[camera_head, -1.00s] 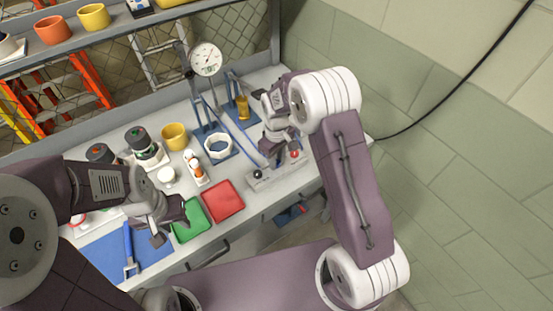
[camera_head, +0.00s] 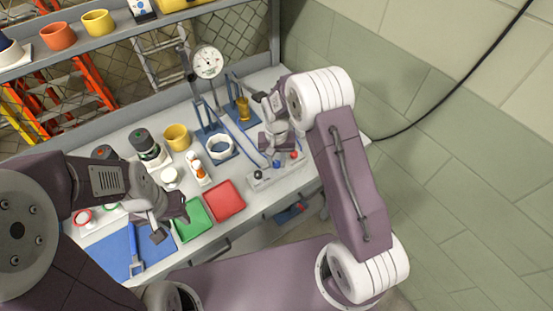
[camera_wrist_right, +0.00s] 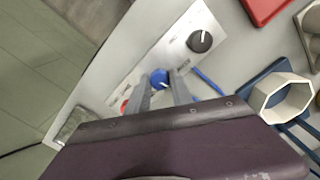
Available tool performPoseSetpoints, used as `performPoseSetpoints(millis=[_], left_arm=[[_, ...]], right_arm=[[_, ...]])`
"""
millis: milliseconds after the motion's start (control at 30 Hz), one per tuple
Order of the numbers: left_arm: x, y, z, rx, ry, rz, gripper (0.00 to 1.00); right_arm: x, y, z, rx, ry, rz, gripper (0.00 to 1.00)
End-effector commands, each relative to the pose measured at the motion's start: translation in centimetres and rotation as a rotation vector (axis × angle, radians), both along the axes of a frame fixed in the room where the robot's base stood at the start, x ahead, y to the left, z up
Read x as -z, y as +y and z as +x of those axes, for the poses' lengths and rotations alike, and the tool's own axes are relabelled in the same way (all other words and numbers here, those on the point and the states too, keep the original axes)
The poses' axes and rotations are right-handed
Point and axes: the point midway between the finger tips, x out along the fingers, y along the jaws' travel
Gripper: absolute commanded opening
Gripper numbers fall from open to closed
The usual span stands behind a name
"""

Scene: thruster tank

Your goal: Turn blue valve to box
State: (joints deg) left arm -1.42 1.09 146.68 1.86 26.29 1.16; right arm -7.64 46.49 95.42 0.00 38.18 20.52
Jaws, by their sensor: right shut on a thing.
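The valve panel (camera_head: 288,177) is a pale box at the front right of the bench. It carries a black knob (camera_head: 258,174), the blue valve (camera_head: 277,163) and a red knob (camera_head: 294,155). My right gripper (camera_head: 276,158) points down at the panel. In the right wrist view its fingers (camera_wrist_right: 161,88) are shut on the blue valve (camera_wrist_right: 159,77), one on each side. The black knob (camera_wrist_right: 200,41) has a white pointer line. The red knob is partly hidden behind a finger. My left gripper (camera_head: 172,224) is open and empty above the blue mat.
A red tray (camera_head: 225,202) and a green tray (camera_head: 193,219) lie left of the panel. A white ring on a blue stand (camera_head: 220,147) and a dial gauge (camera_head: 207,62) stand behind. A blue tool (camera_head: 133,248) lies on the blue mat (camera_head: 108,256).

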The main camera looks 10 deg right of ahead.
Motion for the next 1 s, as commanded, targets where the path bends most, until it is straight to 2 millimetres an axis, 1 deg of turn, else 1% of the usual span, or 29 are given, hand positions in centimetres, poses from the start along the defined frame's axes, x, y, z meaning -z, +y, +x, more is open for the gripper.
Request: performPoseSetpoints(millis=[200,400,967,1000], left_arm=[[-0.39,0.00,0.00,0.000,0.000,0.000,0.36],[-0.51,0.00,0.00,0.000,0.000,0.000,0.36],[-0.55,0.00,-0.01,0.000,0.000,0.000,0.36],[-0.55,0.00,0.00,0.000,0.000,0.000,0.36]], right_arm=[[-0.22,0.00,0.18,0.120,-0.005,0.001,0.00],[-0.21,0.00,0.21,0.184,-0.007,0.001,0.00],[-0.22,0.01,0.27,0.213,-0.008,0.001,0.00],[-0.22,0.01,0.27,0.213,-0.008,0.001,0.30]])
